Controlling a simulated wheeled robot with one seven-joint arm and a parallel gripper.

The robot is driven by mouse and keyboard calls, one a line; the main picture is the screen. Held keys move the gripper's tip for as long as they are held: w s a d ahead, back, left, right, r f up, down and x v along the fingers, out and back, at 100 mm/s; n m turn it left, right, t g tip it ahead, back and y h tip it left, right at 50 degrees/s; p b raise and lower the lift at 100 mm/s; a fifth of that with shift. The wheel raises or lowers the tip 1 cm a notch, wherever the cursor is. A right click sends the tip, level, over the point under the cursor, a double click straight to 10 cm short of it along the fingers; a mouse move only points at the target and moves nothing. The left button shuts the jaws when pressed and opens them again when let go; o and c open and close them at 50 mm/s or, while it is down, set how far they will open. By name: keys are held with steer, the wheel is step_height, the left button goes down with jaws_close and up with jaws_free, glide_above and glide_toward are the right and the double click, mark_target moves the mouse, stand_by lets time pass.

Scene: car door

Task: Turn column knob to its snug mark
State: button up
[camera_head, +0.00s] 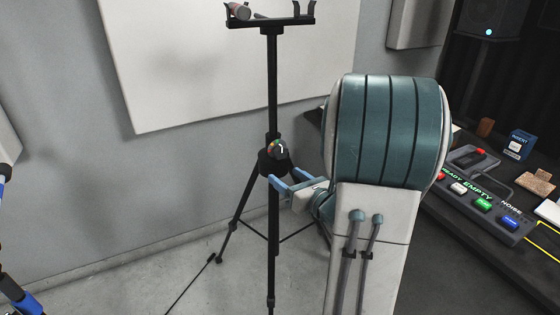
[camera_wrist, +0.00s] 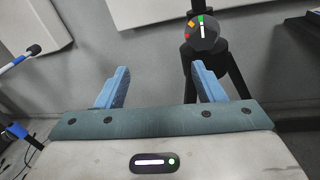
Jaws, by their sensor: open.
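The column knob (camera_head: 278,148) is a small dark round dial on the black stand's column, with coloured marks on its rim. In the wrist view the knob (camera_wrist: 203,35) shows red, orange and green marks and a white pointer line directed up towards the green one. Which mark is the snug one, I cannot tell. My gripper (camera_head: 289,180) has blue fingers, spread apart and empty, just below the knob in the head view. In the wrist view the gripper (camera_wrist: 160,72) is left of and below the knob, and nothing is between its fingers.
The stand (camera_head: 272,85) has a top cradle holding a microphone-like item (camera_head: 239,11) and spreads tripod legs below. A desk on the right carries a panel of coloured buttons (camera_head: 484,204) and a blue box (camera_head: 521,144).

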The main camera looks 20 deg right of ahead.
mark_target(282, 153)
steer(key=d+f+m+h, duration=0.2)
steer(key=d+m+h, duration=0.1)
steer(key=d, duration=0.2)
steer(key=shift+t, duration=0.4)
steer(key=w, duration=1.3)
steer(key=shift+w+a+r, duration=0.25)
steer(key=shift+w+a, duration=0.1)
steer(key=c, duration=1)
